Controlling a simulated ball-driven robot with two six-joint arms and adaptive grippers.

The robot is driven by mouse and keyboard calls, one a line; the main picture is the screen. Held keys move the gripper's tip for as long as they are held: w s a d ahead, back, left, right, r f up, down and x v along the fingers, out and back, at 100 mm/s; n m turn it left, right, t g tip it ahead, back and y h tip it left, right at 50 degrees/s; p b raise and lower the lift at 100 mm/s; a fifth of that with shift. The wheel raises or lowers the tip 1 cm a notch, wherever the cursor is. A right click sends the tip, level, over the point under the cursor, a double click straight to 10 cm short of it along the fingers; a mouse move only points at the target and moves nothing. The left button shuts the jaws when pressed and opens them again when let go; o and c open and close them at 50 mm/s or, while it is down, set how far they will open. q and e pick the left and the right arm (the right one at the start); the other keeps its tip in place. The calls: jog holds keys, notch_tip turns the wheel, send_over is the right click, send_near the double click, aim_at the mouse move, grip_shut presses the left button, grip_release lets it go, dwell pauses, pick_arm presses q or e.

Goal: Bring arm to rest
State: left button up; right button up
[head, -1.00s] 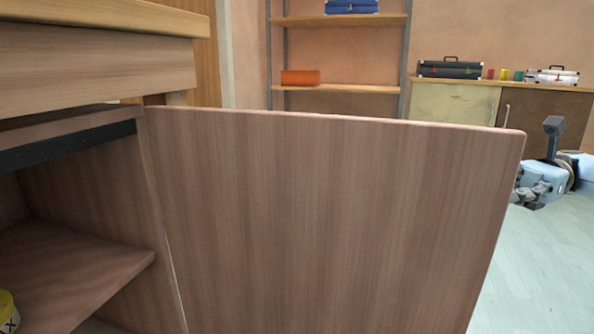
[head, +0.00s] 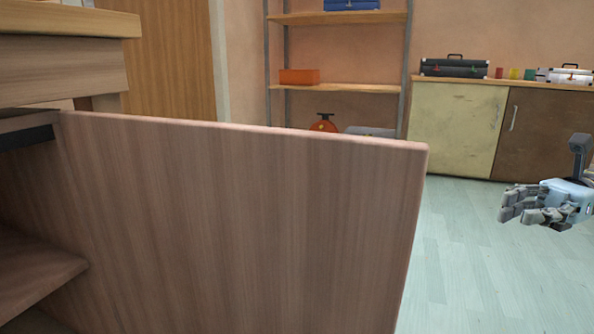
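My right gripper (head: 528,207) shows at the right edge of the head view, in the air over the floor. Its grey jointed fingers point left, and nothing shows between them. They look spread apart. It is clear of the open cabinet door (head: 240,225), with a gap of floor between them. My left gripper and arm are not in view.
The door stands wide open from the cabinet (head: 60,65) at left, whose shelf (head: 35,275) shows. Pale floor (head: 465,265) lies free at right. Behind are a low two-door cupboard (head: 455,120) with cases on top, and a shelf rack (head: 335,88) with an orange box (head: 299,76).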

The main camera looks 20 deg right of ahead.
jog(key=s+a+f+n+t+h, duration=0.75)
jog(key=a+n+t, duration=0.2)
jog(key=n, duration=0.65)
jog(key=s+a+f+n+t+h, duration=0.75)
jog(key=a+f+n, duration=0.2)
jog(key=n, duration=0.65)
jog(key=s+d+f+m+g+h+p, duration=0.3)
jog(key=s+f+m+g+p, duration=0.45)
jog(key=m, duration=0.55)
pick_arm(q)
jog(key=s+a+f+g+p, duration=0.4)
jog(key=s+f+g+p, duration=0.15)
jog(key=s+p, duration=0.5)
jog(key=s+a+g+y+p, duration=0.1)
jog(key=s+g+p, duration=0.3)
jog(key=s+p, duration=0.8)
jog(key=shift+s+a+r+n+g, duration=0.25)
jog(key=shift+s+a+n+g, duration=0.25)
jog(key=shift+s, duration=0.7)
pick_arm(e)
jog(key=s+d+f+g, duration=0.1)
jog(key=s+g, duration=0.3)
jog(key=s, duration=0.5)
jog(key=s+d+f+g+h, duration=0.1)
jog(key=s+g, duration=0.3)
jog(key=s, duration=0.6)
jog(key=shift+d+f+m, duration=0.3)
jog(key=shift+d+f, duration=0.1)
jog(key=shift+d, duration=0.5)
